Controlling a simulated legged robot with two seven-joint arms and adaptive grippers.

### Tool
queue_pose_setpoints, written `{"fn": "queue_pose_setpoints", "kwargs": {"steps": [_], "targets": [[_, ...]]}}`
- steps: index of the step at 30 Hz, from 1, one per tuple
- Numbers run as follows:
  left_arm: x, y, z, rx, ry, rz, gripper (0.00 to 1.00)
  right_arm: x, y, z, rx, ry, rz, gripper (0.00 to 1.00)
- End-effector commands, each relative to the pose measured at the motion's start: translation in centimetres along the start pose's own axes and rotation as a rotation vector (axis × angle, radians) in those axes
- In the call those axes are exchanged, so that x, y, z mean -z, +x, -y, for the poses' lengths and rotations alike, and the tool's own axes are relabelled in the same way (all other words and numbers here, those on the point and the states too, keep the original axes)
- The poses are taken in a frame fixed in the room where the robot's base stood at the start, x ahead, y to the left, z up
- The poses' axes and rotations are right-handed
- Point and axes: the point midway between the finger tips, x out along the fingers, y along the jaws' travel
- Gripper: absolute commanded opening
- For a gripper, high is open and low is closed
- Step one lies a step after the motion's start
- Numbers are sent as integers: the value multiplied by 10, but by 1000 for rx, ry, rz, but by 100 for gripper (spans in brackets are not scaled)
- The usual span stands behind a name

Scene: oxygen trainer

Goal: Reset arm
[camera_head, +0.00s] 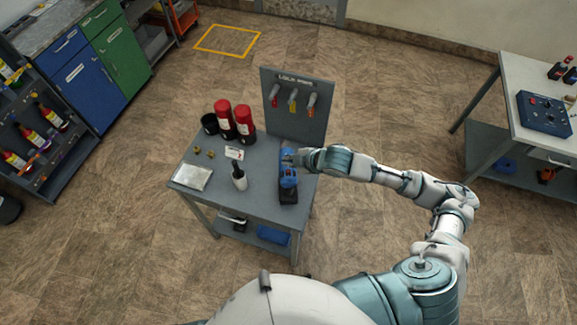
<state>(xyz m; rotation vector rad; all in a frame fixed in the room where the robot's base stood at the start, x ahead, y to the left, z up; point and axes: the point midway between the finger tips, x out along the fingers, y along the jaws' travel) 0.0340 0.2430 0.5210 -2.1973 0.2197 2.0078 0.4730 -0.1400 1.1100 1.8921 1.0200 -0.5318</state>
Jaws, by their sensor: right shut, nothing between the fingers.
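My right arm comes in from the lower right and reaches left over a small grey workbench (262,207). My right gripper (296,158) is at the right edge of the bench, shut, with nothing held. It is right beside the upper part of a blue cordless drill (288,180), which stands on the bench; I cannot tell whether they touch. My left gripper is not in the picture.
The bench also holds red cylinders (244,120), a dark bottle (239,178), a silver tray (192,177) and an upright tool board (296,107). A table (540,125) with a blue box (545,114) stands right. Cabinets (88,75) and a shelf stand left. Floor between is clear.

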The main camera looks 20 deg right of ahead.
Motion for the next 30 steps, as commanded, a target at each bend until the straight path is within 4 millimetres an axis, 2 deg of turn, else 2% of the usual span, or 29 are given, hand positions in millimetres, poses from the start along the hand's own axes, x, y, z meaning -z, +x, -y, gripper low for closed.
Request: {"fn": "queue_pose_setpoints", "kwargs": {"steps": [1,7,24,26,30], "targets": [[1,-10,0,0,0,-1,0,6,-7,-6,0,0,0,0],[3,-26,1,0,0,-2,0,15,-20,-15,0,0,0,0],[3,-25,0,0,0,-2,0,15,-20,-14,1,2,-1,0],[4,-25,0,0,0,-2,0,17,-18,-9,6,9,-3,0],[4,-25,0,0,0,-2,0,28,-6,24,24,77,-22,0]]}}
